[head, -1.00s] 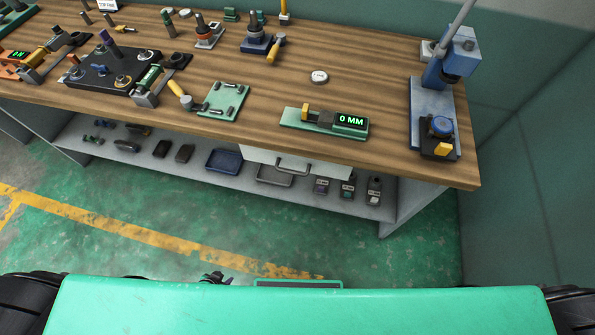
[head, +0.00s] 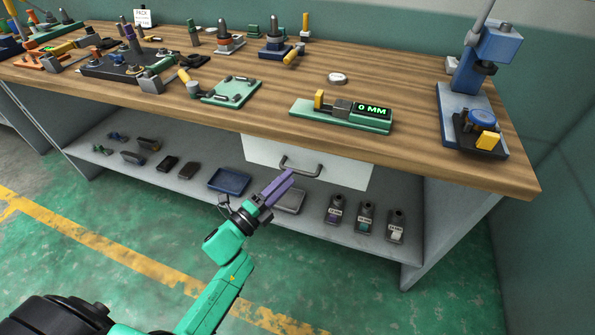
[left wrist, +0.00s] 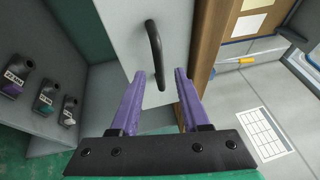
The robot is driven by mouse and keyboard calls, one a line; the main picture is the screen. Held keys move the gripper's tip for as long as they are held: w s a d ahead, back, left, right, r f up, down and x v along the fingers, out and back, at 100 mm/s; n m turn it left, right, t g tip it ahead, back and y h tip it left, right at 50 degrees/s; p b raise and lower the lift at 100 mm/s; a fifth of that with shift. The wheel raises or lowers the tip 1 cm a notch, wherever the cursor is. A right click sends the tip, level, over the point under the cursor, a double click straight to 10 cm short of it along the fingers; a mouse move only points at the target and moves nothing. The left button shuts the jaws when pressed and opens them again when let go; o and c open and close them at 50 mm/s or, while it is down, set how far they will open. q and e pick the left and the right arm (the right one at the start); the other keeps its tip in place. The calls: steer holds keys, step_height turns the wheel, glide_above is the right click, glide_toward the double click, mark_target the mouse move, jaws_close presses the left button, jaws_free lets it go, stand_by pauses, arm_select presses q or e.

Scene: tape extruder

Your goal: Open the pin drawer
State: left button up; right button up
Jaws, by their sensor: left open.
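The pin drawer (head: 348,176) is a pale box front under the tabletop's front edge and looks shut. Its dark bar handle (head: 301,168) also shows in the left wrist view (left wrist: 157,50). My left gripper (head: 289,176) is open, with purple fingers pointing at the drawer, its tips close to the handle. In the left wrist view the fingertips (left wrist: 160,74) lie on either side of the handle's near end. I cannot tell if the bar is between them in depth. My right gripper is not in view.
The wooden bench top (head: 420,110) overhangs the drawer. A lower grey shelf (head: 210,200) holds a blue tray (head: 229,181), a grey tray (head: 290,202) and several small labelled bottles (head: 365,217) right of the gripper. The green floor in front is clear.

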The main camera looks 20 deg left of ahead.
mark_target(296, 171)
arm_select(q)
steer(key=x, duration=0.4)
steer(key=shift+w+d, duration=0.15)
steer(key=shift+w, duration=0.1)
jaws_close()
stand_by(1.1)
